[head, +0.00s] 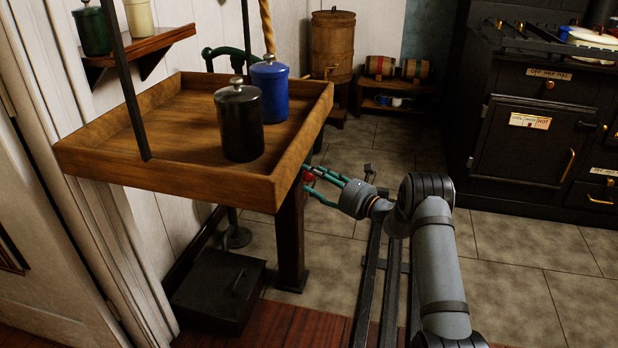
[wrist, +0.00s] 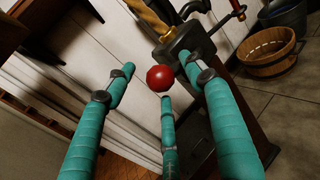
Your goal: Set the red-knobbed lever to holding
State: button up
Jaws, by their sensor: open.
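The red knob (wrist: 160,78) of the lever shows near the middle of the wrist view, in front of a dark metal housing (wrist: 192,40). In the head view the red knob (head: 309,176) is small and partly covered by my fingers, just past the tray's right corner. My gripper (head: 314,182) has its teal fingers spread around the knob. In the wrist view my gripper (wrist: 152,88) is open, with the knob between the finger ends. I cannot tell whether any finger touches it. The lever's rod and any position marks cannot be made out.
A wooden tray (head: 180,178) with a black canister (head: 239,122) and a blue canister (head: 271,90) is left of my gripper. A dark post (head: 291,240) stands below. A black stove (head: 530,140) is at right. A wooden tub (wrist: 268,52) shows in the wrist view.

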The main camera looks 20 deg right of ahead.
jog(key=shift+x, duration=1.25)
jog(key=shift+c, duration=1)
jog(key=c, duration=1.1)
jog(key=shift+a+f, duration=0.1)
grip_shut()
